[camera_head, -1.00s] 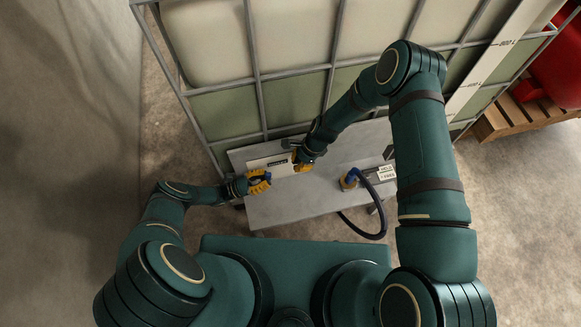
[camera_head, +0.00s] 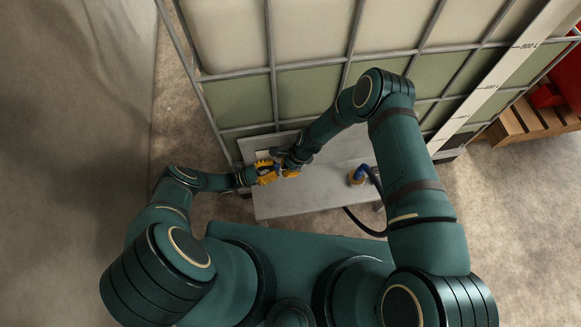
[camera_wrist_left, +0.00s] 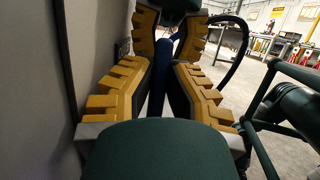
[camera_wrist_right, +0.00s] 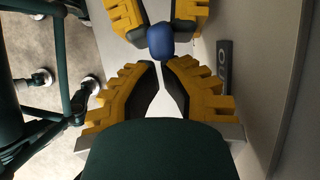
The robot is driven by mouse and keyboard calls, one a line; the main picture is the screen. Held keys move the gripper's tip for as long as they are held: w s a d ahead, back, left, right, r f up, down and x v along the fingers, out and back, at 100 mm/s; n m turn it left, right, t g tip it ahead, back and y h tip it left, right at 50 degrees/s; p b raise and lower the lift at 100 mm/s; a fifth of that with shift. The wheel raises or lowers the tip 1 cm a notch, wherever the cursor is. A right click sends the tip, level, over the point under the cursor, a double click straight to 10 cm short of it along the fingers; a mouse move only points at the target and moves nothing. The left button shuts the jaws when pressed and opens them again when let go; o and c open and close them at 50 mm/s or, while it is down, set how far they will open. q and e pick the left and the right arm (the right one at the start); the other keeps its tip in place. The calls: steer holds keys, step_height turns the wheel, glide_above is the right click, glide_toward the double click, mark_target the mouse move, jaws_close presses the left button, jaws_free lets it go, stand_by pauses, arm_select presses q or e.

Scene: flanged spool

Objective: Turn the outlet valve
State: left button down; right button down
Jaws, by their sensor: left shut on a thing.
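My left gripper (camera_head: 267,172) is shut on a blue rod-like part, which stands between its yellow fingers in the left wrist view (camera_wrist_left: 160,82). The part's rounded blue end (camera_wrist_right: 160,42) shows between the left fingers in the right wrist view. I cannot tell whether it is the valve's handle. My right gripper (camera_head: 290,170) faces the left one at close range; its own fingers (camera_wrist_right: 161,66) are narrowly open with nothing seen between them. The outlet valve is not clearly visible in the head view; arms and grippers cover that area.
A caged tank (camera_head: 310,98) stands behind the grippers. A wooden pallet (camera_head: 520,122) is at right. Open floor (camera_head: 510,220) lies at right.

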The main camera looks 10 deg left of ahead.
arm_select(q)
steer(key=shift+r, duration=0.1)
arm_select(e)
steer(key=shift+s+a+r, duration=0.2)
steer(key=shift+s+a, duration=0.05)
steer(key=shift+a, duration=0.45)
arm_select(q)
steer(key=c, duration=0.9)
jaws_free()
steer(key=shift+c, duration=0.2)
arm_select(e)
steer(key=shift+d, duration=0.1)
